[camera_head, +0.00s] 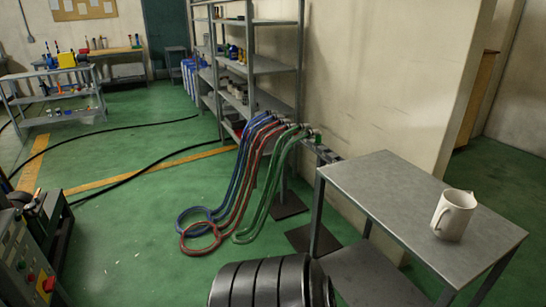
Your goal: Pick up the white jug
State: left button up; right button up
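The white jug (454,216) stands upright on the grey metal table (385,182) at the right, near the table's right end. Its handle appears to face the lower left of the picture. Nothing is touching the jug except the tabletop. Neither of my grippers shows in the head view, so whether they are open or shut is hidden.
The tabletop around the jug is bare, with a wall (390,80) behind it. Blue, red and green hoses (262,190) hang left of the table and coil on the green floor. A control cabinet (25,265) stands at lower left, shelving (275,66) further back.

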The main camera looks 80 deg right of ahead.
aim_at(456, 208)
jog(key=z, duration=4.05)
